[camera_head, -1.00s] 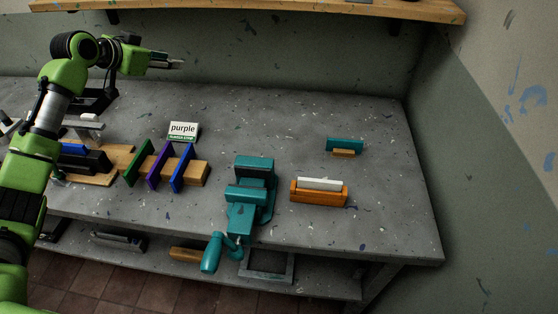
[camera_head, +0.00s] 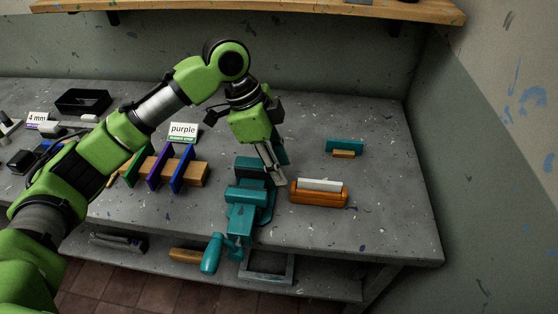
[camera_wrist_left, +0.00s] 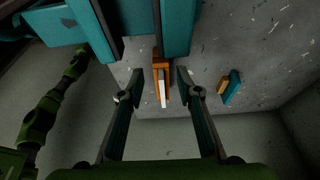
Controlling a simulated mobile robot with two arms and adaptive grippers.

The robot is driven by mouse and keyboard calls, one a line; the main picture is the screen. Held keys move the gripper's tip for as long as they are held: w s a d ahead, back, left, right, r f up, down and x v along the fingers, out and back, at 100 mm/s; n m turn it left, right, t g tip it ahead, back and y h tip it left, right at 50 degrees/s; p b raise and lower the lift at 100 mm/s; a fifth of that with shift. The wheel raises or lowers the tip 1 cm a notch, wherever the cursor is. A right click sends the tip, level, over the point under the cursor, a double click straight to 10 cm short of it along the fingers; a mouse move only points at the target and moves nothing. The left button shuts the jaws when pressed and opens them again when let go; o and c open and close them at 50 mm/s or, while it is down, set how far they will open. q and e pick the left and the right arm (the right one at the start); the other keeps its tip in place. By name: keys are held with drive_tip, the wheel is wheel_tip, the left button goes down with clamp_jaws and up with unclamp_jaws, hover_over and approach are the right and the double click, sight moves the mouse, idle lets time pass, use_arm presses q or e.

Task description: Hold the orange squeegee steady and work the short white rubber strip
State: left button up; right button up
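The orange squeegee (camera_head: 318,194) lies on the grey workbench to the right of the teal vise (camera_head: 245,205). The short white rubber strip (camera_head: 320,184) lies along its top. My left gripper (camera_head: 274,172) points down beside the vise, to the left of the squeegee and apart from it. In the left wrist view my left gripper (camera_wrist_left: 160,86) is open and empty; the orange squeegee (camera_wrist_left: 157,66) and white strip (camera_wrist_left: 163,93) show beyond the gap between its fingers. My right gripper is not in view.
A smaller teal squeegee (camera_head: 345,146) with a wooden part lies behind the orange one. A wooden rack (camera_head: 195,173) with green, purple and blue pieces stands left of the vise, with a "purple" sign (camera_head: 184,130) behind. The bench's right part is clear.

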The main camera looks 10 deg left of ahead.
sight(318, 195)
use_arm(q)
drive_tip(key=x, duration=0.7)
drive_tip(key=shift+d+f, duration=0.1)
drive_tip(key=shift+f, duration=0.2)
clamp_jaws()
idle(0.9)
drive_tip(key=shift+o, duration=0.7)
unclamp_jaws()
clamp_jaws()
idle(0.4)
